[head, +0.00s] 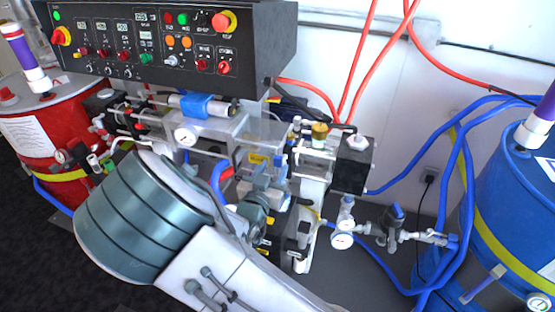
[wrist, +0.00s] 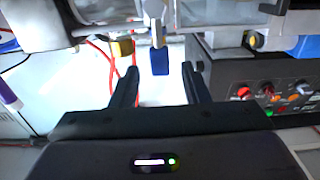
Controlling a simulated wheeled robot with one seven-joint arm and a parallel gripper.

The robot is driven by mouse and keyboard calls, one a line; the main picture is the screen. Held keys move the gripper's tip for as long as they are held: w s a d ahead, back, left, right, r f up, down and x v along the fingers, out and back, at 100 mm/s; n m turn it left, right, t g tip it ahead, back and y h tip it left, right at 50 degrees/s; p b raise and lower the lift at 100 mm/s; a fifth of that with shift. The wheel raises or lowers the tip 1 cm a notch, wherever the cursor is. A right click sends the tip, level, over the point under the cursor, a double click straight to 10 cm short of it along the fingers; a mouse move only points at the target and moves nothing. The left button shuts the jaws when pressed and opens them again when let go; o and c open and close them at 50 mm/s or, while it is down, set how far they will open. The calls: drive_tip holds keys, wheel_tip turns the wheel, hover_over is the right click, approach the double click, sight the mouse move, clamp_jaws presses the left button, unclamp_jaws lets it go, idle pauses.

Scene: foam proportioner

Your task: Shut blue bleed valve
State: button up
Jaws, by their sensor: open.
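The blue bleed valve handle (wrist: 160,62) is a short blue grip on a pale metal stem, at the upper middle of the wrist view. My gripper (wrist: 162,76) is open, with one black finger on each side of the handle in that view. Gaps show on both sides, and I see no contact. How far the fingers reach along the handle in depth is unclear. In the head view, a small blue handle (head: 279,160) that looks like the same one stands just beyond my wrist. My fingers are not clear there, as my arm covers part of that area.
A black control panel (head: 160,50) overhangs the machine at the upper left. A brass fitting (head: 320,129) and a black box (head: 352,165) stand close on the right. A blue drum (head: 510,215), hoses and another blue-handled valve (head: 397,212) are farther right. A red drum (head: 35,130) is left.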

sight(277, 163)
drive_tip(key=shift+x, duration=2.15)
clamp_jaws()
